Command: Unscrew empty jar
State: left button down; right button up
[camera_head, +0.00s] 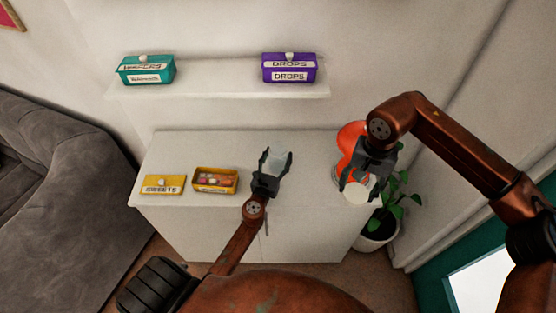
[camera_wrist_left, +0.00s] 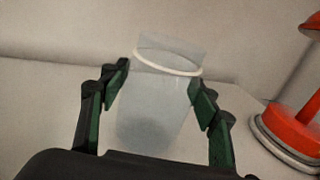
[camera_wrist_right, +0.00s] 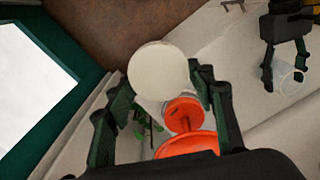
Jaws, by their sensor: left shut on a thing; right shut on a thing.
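My left gripper (camera_head: 272,170) is shut on a clear, empty-looking jar (camera_head: 274,161), held above the front of the white cabinet. In the left wrist view the jar (camera_wrist_left: 150,105) sits between the fingers, with a pale ring (camera_wrist_left: 168,63) near its top and no lid on it. My right gripper (camera_head: 361,180) is shut on a round white lid (camera_head: 357,193), well to the right of the jar and apart from it. The lid's flat disc (camera_wrist_right: 158,70) faces the right wrist view. That view also shows the jar (camera_wrist_right: 289,78) in my left gripper.
A yellow box (camera_head: 230,190) with small round items and its yellow lid (camera_head: 162,185) are on the cabinet (camera_head: 300,214). An orange-red object (camera_head: 349,135) stands close behind my right gripper. A teal box (camera_head: 146,70) and purple box (camera_head: 289,68) are on the shelf. A potted plant (camera_head: 376,239) is at right.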

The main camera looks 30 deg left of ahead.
pick_arm(q)
jog(key=shift+f, duration=0.6)
jog(key=c, duration=0.7)
grip_release()
jog(key=shift+r, duration=0.1)
